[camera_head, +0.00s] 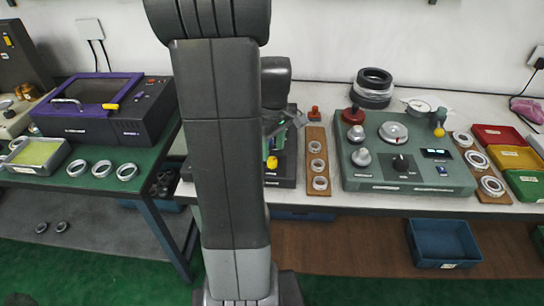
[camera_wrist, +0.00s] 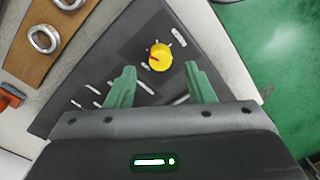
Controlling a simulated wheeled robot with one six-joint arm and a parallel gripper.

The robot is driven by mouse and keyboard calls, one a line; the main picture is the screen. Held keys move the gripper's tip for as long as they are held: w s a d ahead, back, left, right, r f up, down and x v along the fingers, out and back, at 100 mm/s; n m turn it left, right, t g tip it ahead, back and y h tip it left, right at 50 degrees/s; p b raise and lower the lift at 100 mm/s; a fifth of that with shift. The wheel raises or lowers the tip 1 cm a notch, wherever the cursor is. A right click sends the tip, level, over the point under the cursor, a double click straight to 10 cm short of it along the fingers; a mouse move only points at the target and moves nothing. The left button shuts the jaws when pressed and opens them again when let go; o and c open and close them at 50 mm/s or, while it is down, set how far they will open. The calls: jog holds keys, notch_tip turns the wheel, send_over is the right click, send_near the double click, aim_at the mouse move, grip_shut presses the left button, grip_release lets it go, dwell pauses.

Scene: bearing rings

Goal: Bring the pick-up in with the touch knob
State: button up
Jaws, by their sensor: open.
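My gripper (camera_wrist: 160,66) is open and empty, its green fingers either side of the near edge of a yellow knob (camera_wrist: 159,56) in the wrist view. Whether they touch it I cannot tell. The knob has a red pointer mark and sits on a dark panel (camera_wrist: 110,55) with pale markings. In the head view my gripper (camera_head: 273,146) is over the same dark unit (camera_head: 285,181), with the yellow knob (camera_head: 271,166) below it. My arm hides much of that unit. No label names the touch knob, and I cannot pick out the pick-up.
A wooden strip with several rings (camera_head: 317,160) lies right of the dark unit, with a small red piece (camera_head: 314,112) behind. A purple-framed machine (camera_head: 100,125) stands left.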

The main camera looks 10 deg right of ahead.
aim_at(272, 159)
jog(key=shift+a+f, duration=0.1)
jog(key=shift+f, duration=1.65)
jog(key=c, duration=1)
jog(key=shift+m, duration=0.3)
